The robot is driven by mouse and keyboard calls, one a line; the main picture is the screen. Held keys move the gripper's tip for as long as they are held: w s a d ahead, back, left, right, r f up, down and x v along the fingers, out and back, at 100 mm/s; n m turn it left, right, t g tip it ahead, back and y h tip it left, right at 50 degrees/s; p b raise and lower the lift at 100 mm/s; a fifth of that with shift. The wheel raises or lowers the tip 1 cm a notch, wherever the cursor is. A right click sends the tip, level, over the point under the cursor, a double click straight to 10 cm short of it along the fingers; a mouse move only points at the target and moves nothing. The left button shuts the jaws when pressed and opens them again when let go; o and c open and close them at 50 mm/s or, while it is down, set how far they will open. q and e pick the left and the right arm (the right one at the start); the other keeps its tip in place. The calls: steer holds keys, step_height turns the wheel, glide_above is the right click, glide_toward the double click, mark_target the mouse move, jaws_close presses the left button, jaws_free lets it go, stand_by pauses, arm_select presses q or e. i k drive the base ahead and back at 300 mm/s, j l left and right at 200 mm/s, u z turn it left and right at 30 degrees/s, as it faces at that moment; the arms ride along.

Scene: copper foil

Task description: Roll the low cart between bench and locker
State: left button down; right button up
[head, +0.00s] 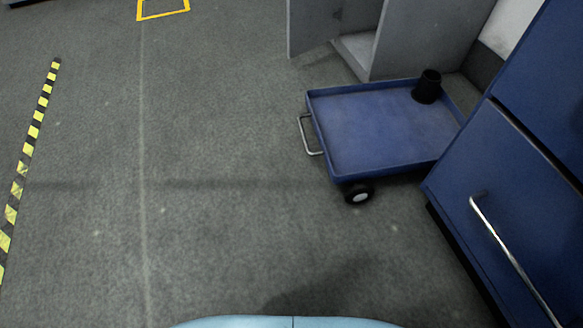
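The low cart (375,135) is a blue tray on wheels, standing on the grey floor right of centre in the head view. Its silver handle (309,136) is on its left side, and one black wheel (358,194) shows at the near corner. A black cup-like cylinder (427,86) stands in its far right corner. A grey locker (415,40) with an open door (318,22) stands just behind the cart. A blue cabinet (500,190), perhaps the bench, is at the right and hides part of the cart's right side. Neither gripper is in view.
A silver bar handle (512,258) sticks out from the blue cabinet. Yellow and black striped tape (32,135) runs along the floor at the left. A yellow floor outline (163,15) lies at the far end. The floor left of the cart is clear.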

mark_target(366, 130)
steer(key=k+z, duration=0.1)
steer(key=z, duration=0.35)
steer(key=k+z, duration=0.1)
steer(key=z, duration=0.35)
steer(key=k+z, duration=0.1)
steer(key=z, duration=0.35)
steer(key=j+z, duration=0.1)
steer(key=j, duration=0.35)
steer(key=k+j+z, duration=0.1)
steer(key=j, duration=0.4)
steer(key=k+j+z, duration=0.1)
steer(key=j, duration=0.35)
